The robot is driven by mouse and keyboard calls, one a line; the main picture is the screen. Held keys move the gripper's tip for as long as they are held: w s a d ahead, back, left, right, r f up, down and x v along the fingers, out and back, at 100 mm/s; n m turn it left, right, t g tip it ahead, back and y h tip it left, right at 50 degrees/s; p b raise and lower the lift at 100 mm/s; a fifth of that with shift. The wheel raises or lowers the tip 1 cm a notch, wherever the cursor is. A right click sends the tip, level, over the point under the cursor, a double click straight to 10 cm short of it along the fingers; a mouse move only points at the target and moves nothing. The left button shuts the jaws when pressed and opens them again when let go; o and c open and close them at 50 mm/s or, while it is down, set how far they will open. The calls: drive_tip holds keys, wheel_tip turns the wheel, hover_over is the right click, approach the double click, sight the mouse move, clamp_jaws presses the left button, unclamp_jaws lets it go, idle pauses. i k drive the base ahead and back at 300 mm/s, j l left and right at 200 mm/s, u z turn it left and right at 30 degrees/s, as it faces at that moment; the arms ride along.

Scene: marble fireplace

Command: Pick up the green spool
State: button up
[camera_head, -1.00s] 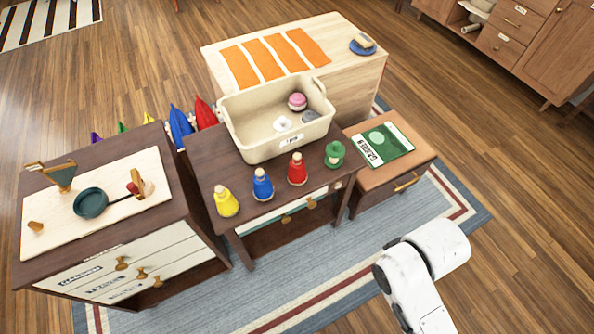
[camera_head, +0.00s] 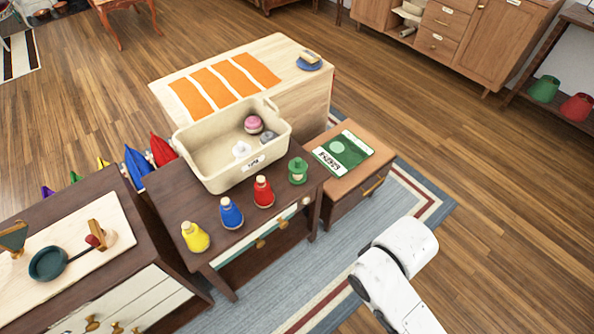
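The green spool (camera_head: 298,171) stands on the dark wooden table (camera_head: 185,198), near its right corner beside the cream bin. A red bottle-shaped piece (camera_head: 263,191), a blue one (camera_head: 230,213) and a yellow one (camera_head: 195,237) stand in a row to its left. My white arm shows at the lower right, apart from the table and the spool. My gripper is not in view.
The cream bin (camera_head: 205,179) behind the row holds a pink item (camera_head: 253,124) and other small objects. A brown side cabinet (camera_head: 347,185) with a green card (camera_head: 343,151) stands to the right. A pale cabinet with orange strips (camera_head: 235,77) is behind. Rug and floor lie open at the right.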

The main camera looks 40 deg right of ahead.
sight(298, 168)
drive_tip(key=i+j, duration=0.15)
drive_tip(key=i, duration=0.7)
drive_tip(key=l+z, duration=0.05)
